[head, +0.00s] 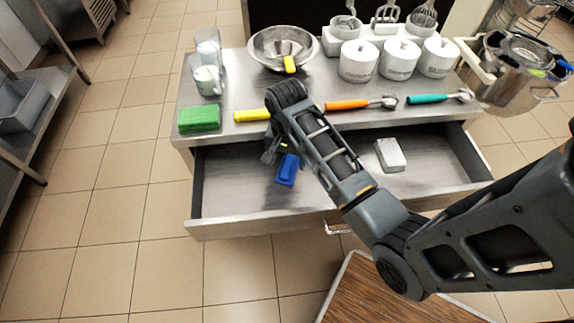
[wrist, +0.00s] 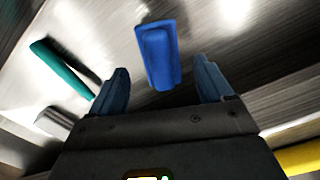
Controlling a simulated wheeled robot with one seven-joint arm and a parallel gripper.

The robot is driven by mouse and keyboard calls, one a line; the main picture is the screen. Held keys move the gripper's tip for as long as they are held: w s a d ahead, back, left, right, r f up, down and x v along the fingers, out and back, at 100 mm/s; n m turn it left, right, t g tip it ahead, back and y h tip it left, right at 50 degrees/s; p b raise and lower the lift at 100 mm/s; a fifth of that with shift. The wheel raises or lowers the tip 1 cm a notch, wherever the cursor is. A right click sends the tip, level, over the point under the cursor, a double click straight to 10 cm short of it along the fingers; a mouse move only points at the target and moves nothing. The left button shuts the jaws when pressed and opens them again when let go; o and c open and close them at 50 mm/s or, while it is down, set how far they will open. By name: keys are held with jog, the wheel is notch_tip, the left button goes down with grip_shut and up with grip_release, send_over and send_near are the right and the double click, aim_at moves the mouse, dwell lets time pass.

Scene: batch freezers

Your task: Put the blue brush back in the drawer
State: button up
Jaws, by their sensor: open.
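The blue brush (head: 287,170) shows inside or just above the open drawer (head: 235,205), over its left half. I cannot tell whether it rests fully on the drawer floor. My gripper (head: 273,150) is right beside it, pointing down at the drawer and partly hidden by my own arm. In the wrist view the blue brush (wrist: 158,52) lies ahead of my gripper (wrist: 163,80), with its near end between the two spread fingertips. Gaps show on both sides of it, so the jaws are open and not holding it.
A white block (head: 390,155) lies in the drawer's right part. On the counter above are a green sponge (head: 199,118), a yellow-handled item (head: 252,116), orange (head: 350,104) and teal (head: 430,98) tools, a metal bowl (head: 282,48) and white canisters (head: 400,60). The drawer's left floor is clear.

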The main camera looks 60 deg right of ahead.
aim_at(287, 166)
notch_tip(287, 166, up, 7)
dwell(0.3)
jog(key=shift+f, duration=0.1)
dwell(0.4)
